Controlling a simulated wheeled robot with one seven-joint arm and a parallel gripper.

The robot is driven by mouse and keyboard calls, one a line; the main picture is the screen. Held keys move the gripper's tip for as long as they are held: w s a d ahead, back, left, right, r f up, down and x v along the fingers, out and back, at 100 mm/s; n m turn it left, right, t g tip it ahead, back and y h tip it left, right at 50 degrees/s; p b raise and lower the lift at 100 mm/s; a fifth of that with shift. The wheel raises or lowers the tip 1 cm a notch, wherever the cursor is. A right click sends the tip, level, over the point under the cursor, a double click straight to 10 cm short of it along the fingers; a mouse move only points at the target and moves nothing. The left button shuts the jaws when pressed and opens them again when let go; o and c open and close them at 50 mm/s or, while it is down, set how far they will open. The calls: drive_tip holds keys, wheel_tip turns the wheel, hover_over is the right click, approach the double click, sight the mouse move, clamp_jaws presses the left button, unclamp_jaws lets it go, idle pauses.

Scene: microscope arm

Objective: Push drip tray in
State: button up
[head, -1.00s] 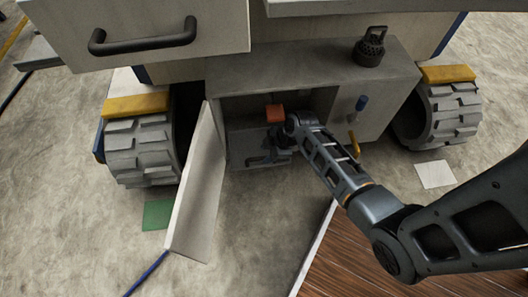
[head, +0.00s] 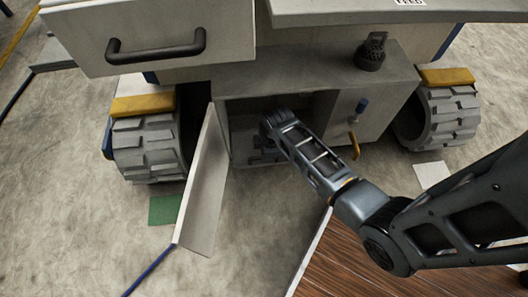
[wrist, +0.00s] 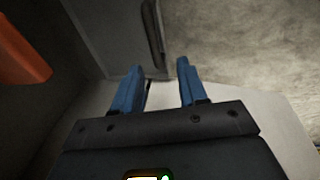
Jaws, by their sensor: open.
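The drip tray (head: 242,144) appears as a grey front with a dark bar handle, low in the open compartment under the machine. My arm covers much of it in the head view. In the wrist view, a grey panel (wrist: 108,32) with a dark handle (wrist: 153,38) is just beyond my fingertips. My gripper (wrist: 160,65) has its two blue fingers apart, with nothing between them. In the head view my gripper (head: 268,140) is at the compartment mouth, mostly hidden behind my wrist. I cannot tell whether it touches the tray.
The open pale door (head: 205,190) hangs left of the compartment. An orange-red block (wrist: 20,55) is close at left in the wrist view. Chunky wheels (head: 147,145) flank the cabinet, and a drawer (head: 150,40) juts out above.

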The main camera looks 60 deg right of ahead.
drive_tip(key=shift+g+h, duration=0.4)
drive_tip(key=shift+h, duration=0.2)
drive_tip(key=f+b, duration=0.1)
drive_tip(key=f, duration=0.1)
drive_tip(key=w+f+b, duration=0.1)
drive_tip(key=f, duration=0.1)
drive_tip(key=w+d+f+b, duration=0.1)
drive_tip(key=f+b, duration=0.1)
drive_tip(key=f, duration=0.1)
drive_tip(key=shift+c, duration=0.3)
clamp_jaws()
